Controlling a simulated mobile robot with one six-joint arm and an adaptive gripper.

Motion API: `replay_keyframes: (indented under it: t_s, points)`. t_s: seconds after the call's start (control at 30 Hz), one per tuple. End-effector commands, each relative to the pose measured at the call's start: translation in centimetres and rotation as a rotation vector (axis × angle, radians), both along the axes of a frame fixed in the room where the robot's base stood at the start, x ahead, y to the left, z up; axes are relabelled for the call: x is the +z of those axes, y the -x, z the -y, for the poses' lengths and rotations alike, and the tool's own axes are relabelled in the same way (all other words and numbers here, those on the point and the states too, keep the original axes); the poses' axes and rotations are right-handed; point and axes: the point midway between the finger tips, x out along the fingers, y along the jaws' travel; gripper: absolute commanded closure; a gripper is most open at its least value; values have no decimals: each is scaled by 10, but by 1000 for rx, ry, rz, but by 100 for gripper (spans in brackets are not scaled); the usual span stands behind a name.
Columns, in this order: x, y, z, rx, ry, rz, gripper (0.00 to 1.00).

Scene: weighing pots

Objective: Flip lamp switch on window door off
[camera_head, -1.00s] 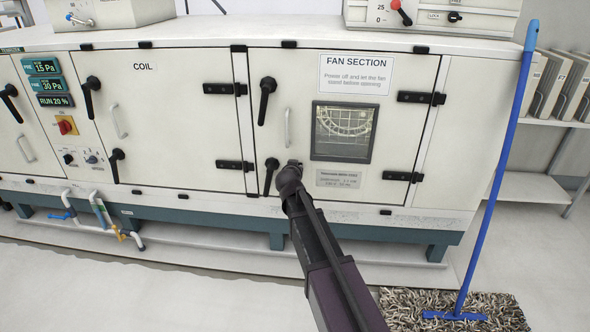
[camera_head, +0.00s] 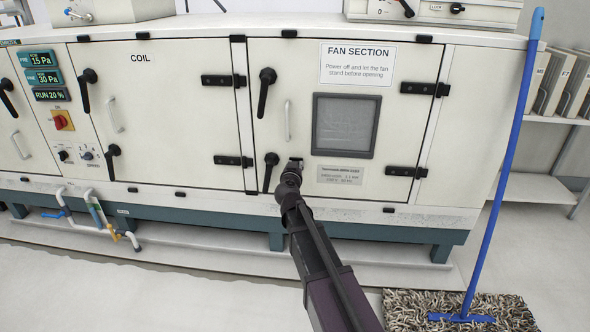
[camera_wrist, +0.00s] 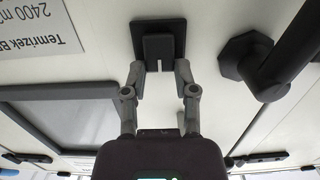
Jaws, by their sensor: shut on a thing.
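The window door (camera_head: 268,140) is the cream fan section door, closed, with a dark-framed window (camera_head: 346,125). The pane is grey and unlit. In the wrist view a dark square lamp switch (camera_wrist: 174,32) with a protruding block sits on the door panel. My gripper (camera_wrist: 160,70) is shut on this block, one finger at each side. In the head view my gripper (camera_head: 292,168) reaches the door left of the window, at the small label plate's left, and mostly hides the switch.
Black door handles (camera_head: 266,92) stand out left of the window, the lower one (camera_head: 270,172) close beside my gripper. A blue mop (camera_head: 497,190) leans at the right. Pipes (camera_head: 100,213) run low at the left.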

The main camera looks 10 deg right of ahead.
Motion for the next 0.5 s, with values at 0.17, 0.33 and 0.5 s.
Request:
replay_keyframes:
  t_s: [0.17,0.33,0.5]
  points:
    - [-4,-1,3,-7,14,40,100]
    - [-4,0,2,-6,23,77,100]
    - [-3,0,2,-3,26,95,100]
